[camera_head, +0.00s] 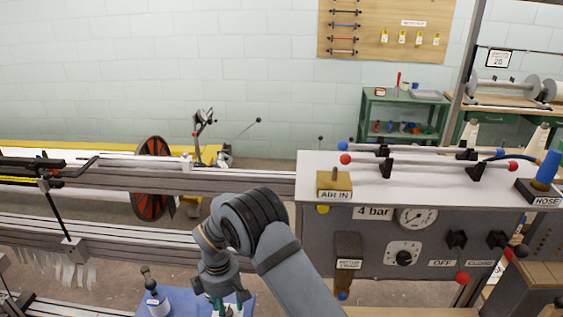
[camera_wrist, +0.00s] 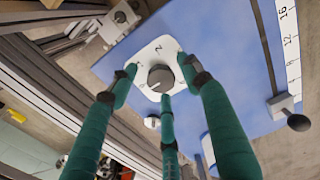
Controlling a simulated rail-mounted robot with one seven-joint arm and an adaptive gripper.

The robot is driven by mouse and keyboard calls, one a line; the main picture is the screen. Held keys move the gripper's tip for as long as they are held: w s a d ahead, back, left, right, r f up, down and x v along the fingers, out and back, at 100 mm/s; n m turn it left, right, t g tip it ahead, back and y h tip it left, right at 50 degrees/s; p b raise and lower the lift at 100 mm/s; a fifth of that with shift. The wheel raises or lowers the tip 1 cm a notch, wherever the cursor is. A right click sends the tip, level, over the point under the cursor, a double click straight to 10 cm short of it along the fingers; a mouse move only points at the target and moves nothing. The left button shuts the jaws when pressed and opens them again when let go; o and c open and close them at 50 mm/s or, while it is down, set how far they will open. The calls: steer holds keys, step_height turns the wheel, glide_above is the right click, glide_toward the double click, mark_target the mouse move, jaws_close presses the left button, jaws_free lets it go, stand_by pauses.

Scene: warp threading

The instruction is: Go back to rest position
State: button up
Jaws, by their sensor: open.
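My gripper (camera_head: 228,305) points down at the bottom centre of the head view, partly cut off by the frame edge, with my arm bent above it. In the wrist view its green fingers (camera_wrist: 160,92) are spread open around a dark round knob (camera_wrist: 160,75). The knob sits on a white numbered plate (camera_wrist: 147,52) on a blue panel (camera_wrist: 225,60). The fingers look apart from the knob, though contact is hard to judge. Nothing is held between them.
A grey control box (camera_head: 325,225) with a gauge (camera_head: 417,218) stands right of my arm. Metal rails (camera_head: 110,180) and a red-black wheel (camera_head: 153,177) lie left. A small black-topped post (camera_head: 150,285) stands left of my gripper. A slider with a black ball (camera_wrist: 298,122) is on the panel's right.

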steer(key=m, duration=0.3)
steer(key=m+p, duration=0.1)
steer(key=m, duration=0.1)
steer(key=shift+a+r, duration=0.1)
steer(key=shift+r, duration=0.15)
steer(key=m+p, duration=0.2)
steer(key=m, duration=0.5)
steer(key=shift+s+r+p, duration=0.1)
steer(key=shift+p, duration=0.25)
steer(key=m+p, duration=0.4)
steer(key=m, duration=0.2)
steer(key=shift+r+p, duration=0.1)
steer(key=shift+p, duration=0.2)
steer(key=m+p, duration=0.2)
steer(key=m, duration=0.1)
steer(key=shift+a, duration=0.1)
steer(key=shift+f+m, duration=0.25)
steer(key=shift+m, duration=0.35)
